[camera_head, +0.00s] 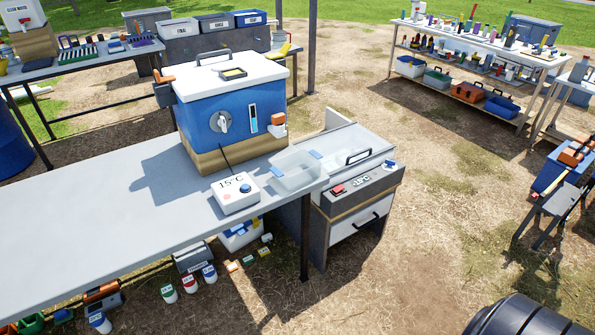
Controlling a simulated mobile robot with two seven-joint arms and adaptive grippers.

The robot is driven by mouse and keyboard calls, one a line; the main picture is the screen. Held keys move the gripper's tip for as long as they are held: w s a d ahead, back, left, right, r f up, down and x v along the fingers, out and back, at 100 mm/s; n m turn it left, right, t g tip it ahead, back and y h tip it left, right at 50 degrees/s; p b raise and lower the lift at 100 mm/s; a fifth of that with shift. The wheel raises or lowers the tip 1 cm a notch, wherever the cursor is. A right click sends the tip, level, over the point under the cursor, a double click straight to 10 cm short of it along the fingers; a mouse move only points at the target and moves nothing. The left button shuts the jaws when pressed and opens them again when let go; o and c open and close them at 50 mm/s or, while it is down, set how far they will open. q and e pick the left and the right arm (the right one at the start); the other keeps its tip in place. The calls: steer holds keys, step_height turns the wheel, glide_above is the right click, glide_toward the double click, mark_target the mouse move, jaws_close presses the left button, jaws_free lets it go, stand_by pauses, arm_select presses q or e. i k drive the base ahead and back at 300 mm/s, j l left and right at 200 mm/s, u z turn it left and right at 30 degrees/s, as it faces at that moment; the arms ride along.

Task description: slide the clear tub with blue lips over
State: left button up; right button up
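The clear tub (296,174) sits at the right end of the long grey table (90,225). It is see-through, looks empty, and has a blue lip (278,177) at its left end and another blue lip (315,154) at its right end. It stands just right of the white 15 °C box (235,194) and close to the grey cabinet with a red switch (352,189). Whether its far side touches the blue cooler cannot be told. Neither of my grippers is in view.
A large blue cooler with a white lid (230,110) stands behind the tub. The cabinet's top (350,145) has a black handle. Bottles and small boxes lie under the table. The table's left part is clear. Open ground (420,220) lies right of the cabinet.

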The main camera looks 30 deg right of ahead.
mark_target(293, 170)
steer(key=i+l, duration=0.1)
steer(key=l, duration=0.4)
steer(key=l+z, duration=0.15)
steer(key=l, duration=0.4)
steer(key=i+l, duration=0.15)
steer(key=l, duration=0.35)
steer(key=i+l+z, duration=0.1)
steer(key=l, duration=0.4)
